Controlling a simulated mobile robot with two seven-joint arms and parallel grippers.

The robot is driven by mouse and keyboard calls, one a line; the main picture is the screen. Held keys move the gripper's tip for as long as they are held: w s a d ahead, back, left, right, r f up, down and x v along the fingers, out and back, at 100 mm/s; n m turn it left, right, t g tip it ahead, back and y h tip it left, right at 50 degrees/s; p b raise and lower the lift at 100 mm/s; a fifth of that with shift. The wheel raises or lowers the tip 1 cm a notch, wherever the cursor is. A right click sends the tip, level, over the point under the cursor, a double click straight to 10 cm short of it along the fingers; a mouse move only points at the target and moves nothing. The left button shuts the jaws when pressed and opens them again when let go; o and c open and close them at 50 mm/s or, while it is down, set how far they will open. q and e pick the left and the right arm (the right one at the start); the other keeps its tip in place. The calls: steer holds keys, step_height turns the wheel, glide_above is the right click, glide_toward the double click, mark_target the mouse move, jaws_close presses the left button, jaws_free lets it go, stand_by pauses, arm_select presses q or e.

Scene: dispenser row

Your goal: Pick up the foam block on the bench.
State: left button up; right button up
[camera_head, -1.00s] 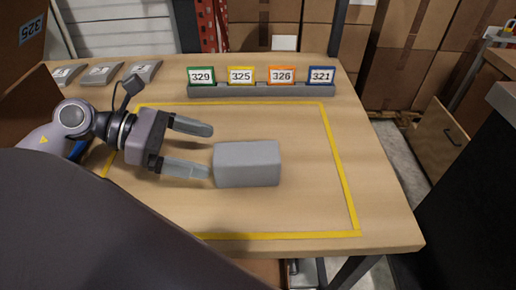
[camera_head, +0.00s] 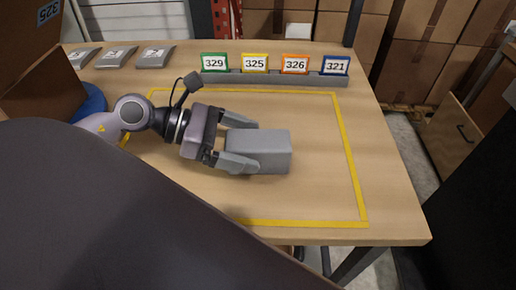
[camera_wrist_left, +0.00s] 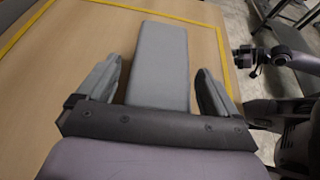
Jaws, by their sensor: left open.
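The grey foam block (camera_head: 272,152) lies on the wooden bench (camera_head: 310,195), inside a yellow taped outline. My left gripper (camera_head: 256,144) comes in from the left, open, with one finger on the far side of the block's left end and one on the near side. In the left wrist view the block (camera_wrist_left: 160,62) extends away between the two fingers of the gripper (camera_wrist_left: 162,88). The block's left end is partly hidden by the near finger. My right gripper is not seen in the head view.
A grey rail (camera_head: 275,78) with several numbered cards stands behind the taped area. Several grey numbered plates (camera_head: 117,56) lie at the back left. A cardboard box (camera_head: 45,95) is at the left. The bench right of the block is clear.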

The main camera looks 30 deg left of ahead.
arm_select(q)
steer(key=c, duration=1)
